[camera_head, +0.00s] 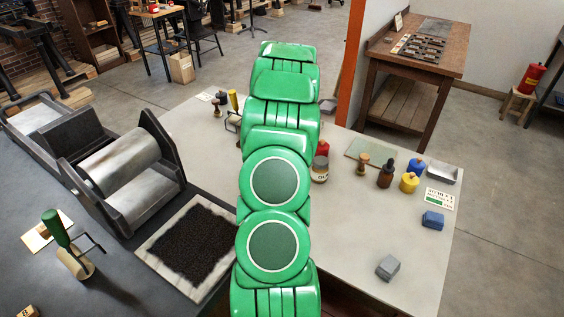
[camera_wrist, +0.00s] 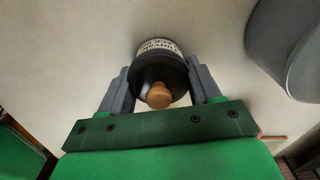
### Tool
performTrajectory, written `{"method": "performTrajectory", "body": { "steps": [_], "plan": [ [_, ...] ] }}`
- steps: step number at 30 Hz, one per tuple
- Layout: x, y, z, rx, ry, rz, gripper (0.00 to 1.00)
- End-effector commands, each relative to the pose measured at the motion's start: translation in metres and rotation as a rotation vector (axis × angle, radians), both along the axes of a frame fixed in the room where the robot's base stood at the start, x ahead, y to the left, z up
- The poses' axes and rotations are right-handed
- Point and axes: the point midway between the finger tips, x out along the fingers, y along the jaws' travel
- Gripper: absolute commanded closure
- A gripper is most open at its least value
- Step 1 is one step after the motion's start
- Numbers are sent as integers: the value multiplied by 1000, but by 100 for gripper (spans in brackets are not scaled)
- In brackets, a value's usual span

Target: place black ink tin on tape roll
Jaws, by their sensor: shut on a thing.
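In the wrist view, a dark round tin (camera_wrist: 160,72) with a pale lettered label and a tan knob sits between the two fingers of my gripper (camera_wrist: 160,88). I take it for the black ink tin. My gripper is shut on it, one finger on each side. In the head view my green arm covers both the gripper and the tin. I cannot pick out the tape roll for certain. A large grey round thing (camera_wrist: 287,48) shows close at the upper right of the wrist view, partly cut off. I cannot tell what it is.
The pale tabletop (camera_head: 335,240) holds a labelled jar (camera_head: 319,171), a brown bottle (camera_head: 386,174), a yellow tin (camera_head: 409,183), a blue block (camera_head: 432,220) and a grey block (camera_head: 388,267). A press with a roller (camera_head: 118,158) and a black inked slab (camera_head: 198,247) stand left. The table's front right is mostly clear.

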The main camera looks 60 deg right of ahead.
Motion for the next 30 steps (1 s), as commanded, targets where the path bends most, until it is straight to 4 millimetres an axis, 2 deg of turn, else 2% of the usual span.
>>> {"method": "performTrajectory", "body": {
  "steps": [10, 16, 23, 30],
  "plan": [
    [0, -1, 8, -3, -2, 0, 100],
    [1, -1, 35, -3, -3, 0, 100],
    [-11, 16, 54, 1, -1, -1, 100],
    [-24, 35, 83, -2, -1, -1, 100]
  ]
}}
